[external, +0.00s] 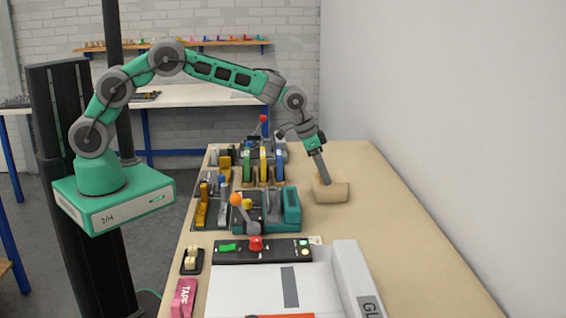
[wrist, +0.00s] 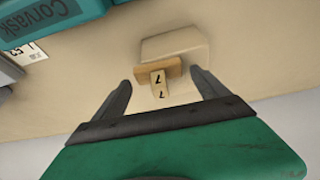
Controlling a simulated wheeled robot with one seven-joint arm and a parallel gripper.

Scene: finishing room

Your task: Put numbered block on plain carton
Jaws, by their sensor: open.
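The numbered block (wrist: 160,86) is small, pale wood with dark digits on two faces. In the wrist view it is between my open gripper fingers (wrist: 160,76), with a gap on both sides. A brown wooden bar (wrist: 143,75) is right behind it, and I cannot tell if they are joined. Just beyond is a plain tan carton (wrist: 172,42), also seen in the external view (external: 335,194) on the bench. My gripper (external: 325,183) points down at the carton's place there, and the block cannot be made out. I cannot tell if the block touches the carton.
A teal bin (external: 291,208) and a rack of levers and tools stand left of the carton. The wooden bench (external: 385,215) is clear to the right, up to the wall.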

